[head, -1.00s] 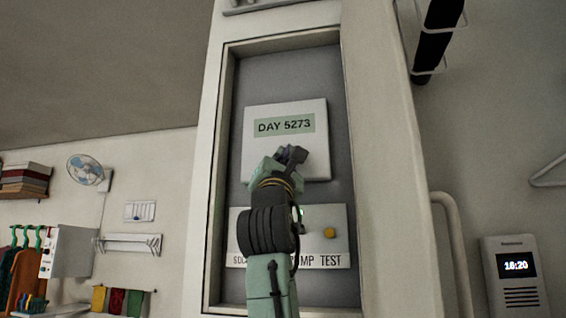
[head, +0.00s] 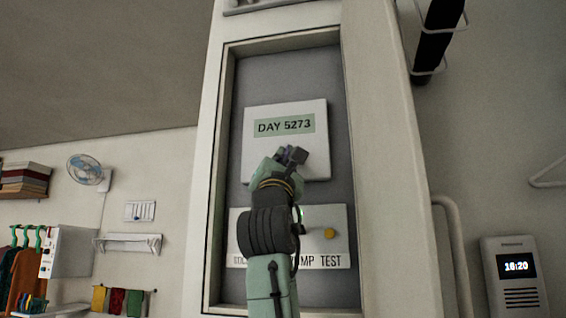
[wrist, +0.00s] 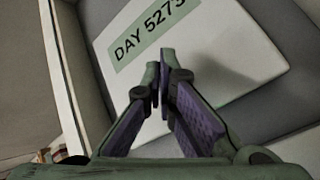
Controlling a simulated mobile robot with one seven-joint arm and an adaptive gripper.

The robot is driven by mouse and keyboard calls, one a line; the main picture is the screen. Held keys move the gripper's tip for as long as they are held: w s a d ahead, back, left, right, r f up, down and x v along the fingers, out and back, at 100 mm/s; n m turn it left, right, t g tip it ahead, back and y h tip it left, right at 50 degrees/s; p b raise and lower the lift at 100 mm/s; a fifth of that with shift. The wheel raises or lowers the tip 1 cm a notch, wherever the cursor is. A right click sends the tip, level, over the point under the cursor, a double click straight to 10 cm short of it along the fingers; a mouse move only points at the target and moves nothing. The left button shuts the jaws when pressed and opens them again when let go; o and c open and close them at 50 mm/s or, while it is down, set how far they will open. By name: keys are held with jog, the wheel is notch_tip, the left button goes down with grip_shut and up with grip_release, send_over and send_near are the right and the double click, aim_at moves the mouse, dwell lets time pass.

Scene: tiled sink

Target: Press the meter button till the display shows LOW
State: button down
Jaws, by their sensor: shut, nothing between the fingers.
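The meter (head: 310,150) is a white square box on the grey recessed panel in the head view. Its green display (head: 285,125) reads DAY 5273. The meter also fills the upper middle of the wrist view (wrist: 225,70), with the display (wrist: 150,40) at its upper left. My gripper (head: 292,155) is shut and empty in front of the meter's lower half, below the display. In the wrist view its fingertips (wrist: 159,65) overlap the meter's face. I cannot tell whether they touch it. No meter button shows; my gripper and arm hide part of the lower face.
Below the meter is a white plate (head: 335,240) with a yellow round button (head: 329,233), a green light and partly hidden lettering ending in "MP TEST". The raised frame (head: 222,180) surrounds the recess. A pipe and an intercom (head: 515,275) are at right.

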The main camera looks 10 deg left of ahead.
jog(key=shift+w, duration=0.3)
jog(key=shift+w+p, duration=0.5)
jog(key=shift+p, duration=0.15)
dwell(0.4)
dwell(0.3)
jog(key=shift+s+b, duration=0.35)
jog(key=shift+s, duration=0.55)
jog(key=shift+s+b, duration=0.85)
jog(key=shift+s, duration=1.6)
jog(key=shift+f, duration=0.1)
